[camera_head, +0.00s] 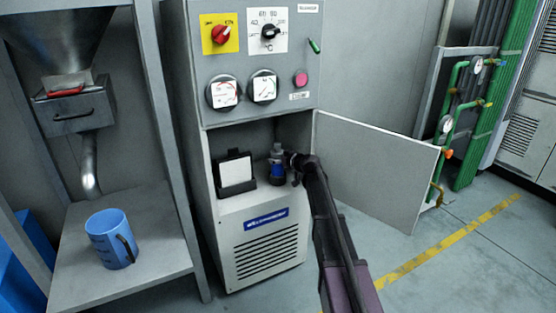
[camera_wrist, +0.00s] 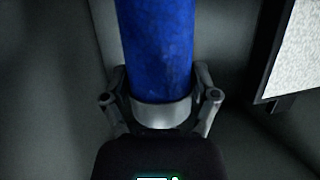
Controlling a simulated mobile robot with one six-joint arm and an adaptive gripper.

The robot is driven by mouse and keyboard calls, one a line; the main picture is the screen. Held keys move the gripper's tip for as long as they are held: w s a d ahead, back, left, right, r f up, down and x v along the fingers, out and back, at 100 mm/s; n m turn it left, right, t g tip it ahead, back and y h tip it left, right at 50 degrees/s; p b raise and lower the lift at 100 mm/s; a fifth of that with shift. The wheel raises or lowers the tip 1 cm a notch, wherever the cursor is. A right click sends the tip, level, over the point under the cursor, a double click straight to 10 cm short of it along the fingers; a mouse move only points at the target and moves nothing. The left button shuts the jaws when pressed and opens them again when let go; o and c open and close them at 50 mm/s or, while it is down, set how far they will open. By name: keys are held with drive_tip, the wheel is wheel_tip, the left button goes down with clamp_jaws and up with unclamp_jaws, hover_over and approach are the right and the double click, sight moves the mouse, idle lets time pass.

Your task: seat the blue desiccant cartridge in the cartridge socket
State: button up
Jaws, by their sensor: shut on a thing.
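The blue desiccant cartridge (camera_head: 277,170) stands about upright inside the open cabinet compartment, with a grey upper part above its blue body. In the wrist view the blue body (camera_wrist: 157,45) runs from the top edge to a pale grey collar between my fingers. My gripper (camera_head: 291,163) reaches in from the right and is shut on the cartridge at that collar; the fingers also show in the wrist view (camera_wrist: 161,108). The cartridge socket cannot be made out; the cartridge's lower end looks dark, and I cannot tell whether it is seated.
A black-framed white panel (camera_head: 236,172) stands left of the cartridge, close by; its edge shows in the wrist view (camera_wrist: 290,55). The cabinet door (camera_head: 375,170) is swung open to the right beside my arm. A blue mug (camera_head: 108,240) sits on a shelf at left.

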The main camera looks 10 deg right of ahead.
sight(278, 143)
drive_tip(key=shift+f, duration=0.1)
idle(0.3)
drive_tip(key=o, duration=1.2)
drive_tip(key=shift+r, duration=0.2)
wheel_tip(278, 143, up, 8)
drive_tip(key=p, duration=0.8)
drive_tip(key=shift+f, duration=0.1)
drive_tip(key=shift+s, duration=0.1)
